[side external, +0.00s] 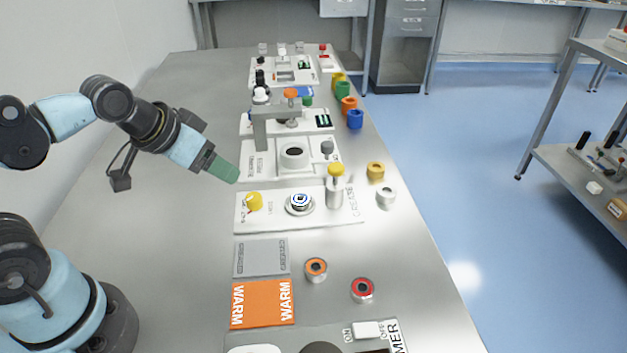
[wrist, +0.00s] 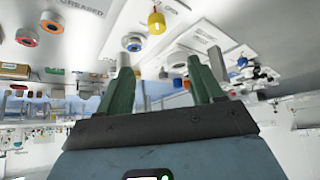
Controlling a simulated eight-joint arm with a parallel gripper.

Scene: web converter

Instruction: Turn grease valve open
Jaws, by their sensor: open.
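A yellow knob (side external: 254,201), which looks like the grease valve, sits at the left end of a white plate (side external: 270,222) on the bench. It also shows at the top of the wrist view (wrist: 156,22), with small lettering beside it. I cannot tell its setting. A round holder (side external: 299,204) with a blue and white centre is to its right, then an upright dispenser with a yellow cap (side external: 336,184). My gripper (side external: 232,176) is open and empty, angled down above and left of the plate, apart from the knob. Its green fingers (wrist: 160,66) show spread in the wrist view.
Grey (side external: 260,258) and orange (side external: 263,303) pads lie in front. Several coloured rings, including a red one (side external: 363,290), stand along the right side. The bench left of the plates is clear.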

